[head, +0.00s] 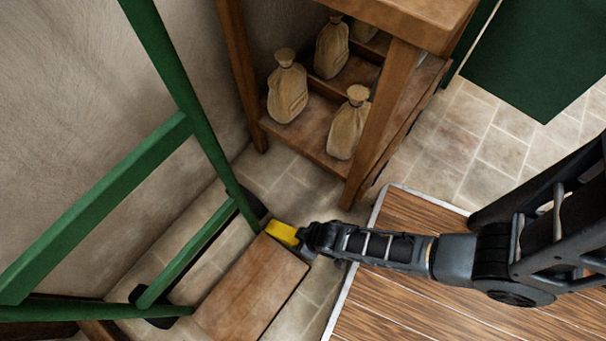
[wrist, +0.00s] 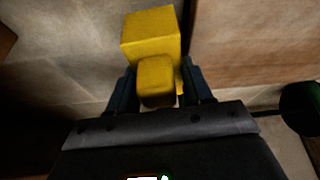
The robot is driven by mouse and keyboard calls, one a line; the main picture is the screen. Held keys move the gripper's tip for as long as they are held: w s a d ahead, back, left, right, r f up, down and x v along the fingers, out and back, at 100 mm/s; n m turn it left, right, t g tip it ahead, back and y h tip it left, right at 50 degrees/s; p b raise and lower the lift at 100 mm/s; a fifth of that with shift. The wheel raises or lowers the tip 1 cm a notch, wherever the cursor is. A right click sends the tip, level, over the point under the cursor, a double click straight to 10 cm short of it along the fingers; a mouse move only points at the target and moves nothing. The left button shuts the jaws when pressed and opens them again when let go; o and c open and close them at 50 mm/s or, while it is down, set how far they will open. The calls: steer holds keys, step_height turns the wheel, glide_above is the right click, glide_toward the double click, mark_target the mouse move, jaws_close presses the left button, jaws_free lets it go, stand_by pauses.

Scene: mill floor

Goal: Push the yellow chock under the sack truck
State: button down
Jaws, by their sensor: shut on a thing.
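The yellow chock (head: 281,233) is low near the floor, beside the upper corner of the sack truck's wooden plate. The green sack truck (head: 190,125) leans at the left, with a dark wheel (head: 252,207) just left of the chock. My gripper (head: 302,239) reaches in from the right and is shut on the chock. In the wrist view the chock (wrist: 150,35) shows a block ahead and a smaller knob between the fingers (wrist: 157,85). Whether the chock touches the wheel is hidden from me.
A wooden shelf unit (head: 400,65) with several tied sacks (head: 287,88) stands just behind my gripper. A brown board (head: 250,288) lies in front of the chock. A plank platform (head: 430,300) is under my arm. Stone floor (head: 465,150) is clear at the right.

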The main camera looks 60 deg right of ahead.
mark_target(287, 231)
step_height(287, 231, down, 3)
steer(key=shift+r+b, duration=0.1)
steer(key=shift+b, duration=0.9)
steer(key=shift+w+r, duration=0.2)
steer(key=shift+w, duration=0.25)
steer(key=shift+w+d, duration=0.2)
steer(key=shift+w, duration=0.7)
steer(key=shift+w+d, duration=0.2)
steer(key=shift+w, duration=0.7)
steer(key=shift+w+r, duration=0.1)
steer(key=shift+w, duration=0.65)
steer(key=shift+w+d, duration=0.1)
